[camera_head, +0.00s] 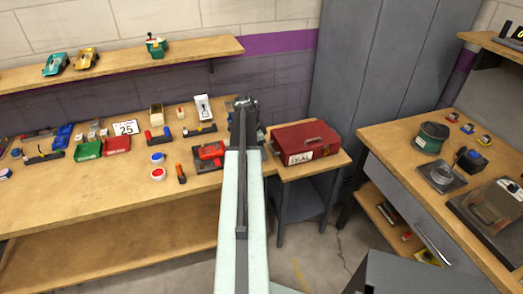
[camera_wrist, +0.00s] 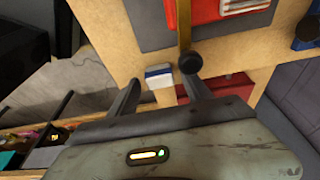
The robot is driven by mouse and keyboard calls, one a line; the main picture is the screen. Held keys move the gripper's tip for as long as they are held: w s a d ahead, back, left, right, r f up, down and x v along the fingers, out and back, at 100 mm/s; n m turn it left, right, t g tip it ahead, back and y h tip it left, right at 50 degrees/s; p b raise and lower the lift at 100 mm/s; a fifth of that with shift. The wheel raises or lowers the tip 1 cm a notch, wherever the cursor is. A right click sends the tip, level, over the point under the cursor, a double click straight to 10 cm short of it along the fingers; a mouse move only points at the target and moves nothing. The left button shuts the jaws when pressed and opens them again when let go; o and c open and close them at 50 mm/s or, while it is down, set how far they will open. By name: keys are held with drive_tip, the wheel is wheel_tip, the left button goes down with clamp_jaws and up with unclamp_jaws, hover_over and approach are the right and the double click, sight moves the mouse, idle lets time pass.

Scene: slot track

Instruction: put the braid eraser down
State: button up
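A small white and blue block, which looks like the braid eraser (camera_wrist: 159,72), shows in the wrist view by the edge of a wooden top. My gripper (camera_wrist: 160,84) has its two dark fingers apart, one on each side of the block. A gap shows between the block and each finger, so it does not look clamped. I cannot tell whether the block rests fully on the wood. In the head view my gripper (camera_head: 245,104) is at the right end of the long bench, and I cannot make out the block there.
The long workbench (camera_head: 110,215) holds several tools, bins and a red item (camera_head: 211,150) on a dark mat. A red box (camera_head: 306,142) stands on a small side table to the right. A black knob (camera_wrist: 189,63) is close to the right finger. Another bench (camera_head: 385,137) stands at right.

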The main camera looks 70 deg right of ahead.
drive_tip(key=shift+r, duration=0.1)
drive_tip(key=p+v, duration=1.2)
drive_tip(key=shift+r, duration=0.15)
drive_tip(key=w+a+n+t, duration=0.1)
drive_tip(key=w+a+n, duration=0.6)
drive_tip(key=w+a, duration=0.75)
drive_tip(key=w+a+n+t, duration=0.1)
drive_tip(key=w+a+n, duration=0.9)
drive_tip(key=a, duration=0.8)
drive_tip(key=w+a+n+y, duration=0.1)
drive_tip(key=w+a+n, duration=0.3)
drive_tip(key=a, duration=2.8)
drive_tip(key=f+n, duration=0.1)
drive_tip(key=n, duration=0.6)
drive_tip(key=shift+y, duration=0.4)
